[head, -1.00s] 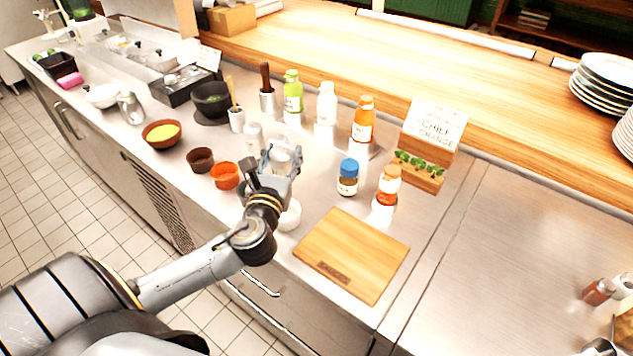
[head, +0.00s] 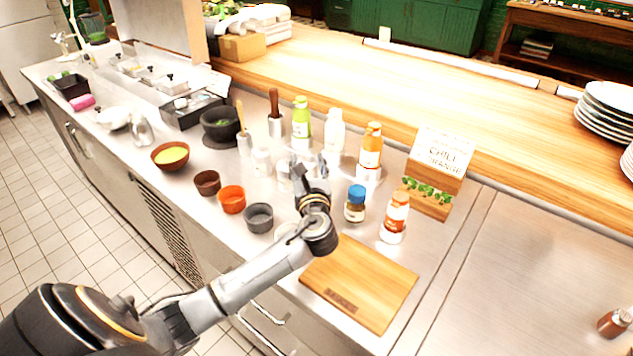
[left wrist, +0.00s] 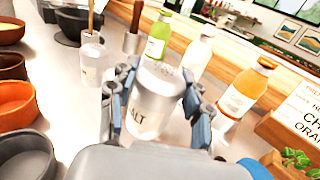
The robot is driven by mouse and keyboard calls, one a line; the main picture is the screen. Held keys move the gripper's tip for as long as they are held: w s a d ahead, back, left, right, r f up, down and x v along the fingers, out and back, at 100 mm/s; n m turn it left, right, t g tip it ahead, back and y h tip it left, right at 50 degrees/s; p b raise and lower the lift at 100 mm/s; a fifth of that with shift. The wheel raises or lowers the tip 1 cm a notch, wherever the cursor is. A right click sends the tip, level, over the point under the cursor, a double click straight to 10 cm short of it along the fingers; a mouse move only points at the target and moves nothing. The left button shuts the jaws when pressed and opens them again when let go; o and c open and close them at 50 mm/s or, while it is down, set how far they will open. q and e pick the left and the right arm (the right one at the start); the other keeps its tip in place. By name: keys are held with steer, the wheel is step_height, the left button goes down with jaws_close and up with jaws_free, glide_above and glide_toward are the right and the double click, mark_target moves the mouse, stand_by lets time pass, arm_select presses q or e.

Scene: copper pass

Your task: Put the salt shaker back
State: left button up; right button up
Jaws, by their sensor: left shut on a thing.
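The salt shaker (left wrist: 153,100) shows in the left wrist view as a pale, clear-walled shaker with a grey cap and a label ending in "ALT". The two blue-grey fingers of my left gripper (left wrist: 155,104) are shut on it, one on each side. It looks roughly upright. In the head view my left gripper (head: 313,172) is over the counter, behind the cutting board and left of the blue-capped jar (head: 355,203). There the gripper largely hides the shaker, and I cannot tell whether its base touches the counter. My right gripper is out of view.
Green, white and orange bottles (head: 370,150) stand behind the gripper. An orange-labelled bottle (head: 394,218) is right of it. Small bowls (head: 232,200) stand to the left, beside pale containers. The cutting board (head: 360,282) is in front. Bare steel counter (head: 510,270) lies right.

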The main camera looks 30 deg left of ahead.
arm_select(q)
steer(key=shift+w+d+f, duration=0.35)
steer(key=shift+d+f, duration=0.15)
steer(key=shift+f, duration=0.2)
steer(key=f, duration=0.3)
steer(key=shift+w+d+f, duration=0.2)
steer(key=shift+d+f, duration=0.2)
steer(key=shift+f, duration=0.15)
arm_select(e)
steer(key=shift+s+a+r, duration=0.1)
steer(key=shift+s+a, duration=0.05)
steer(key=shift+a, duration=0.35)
arm_select(q)
steer(key=o, duration=1.2)
steer(key=shift+f, duration=0.1)
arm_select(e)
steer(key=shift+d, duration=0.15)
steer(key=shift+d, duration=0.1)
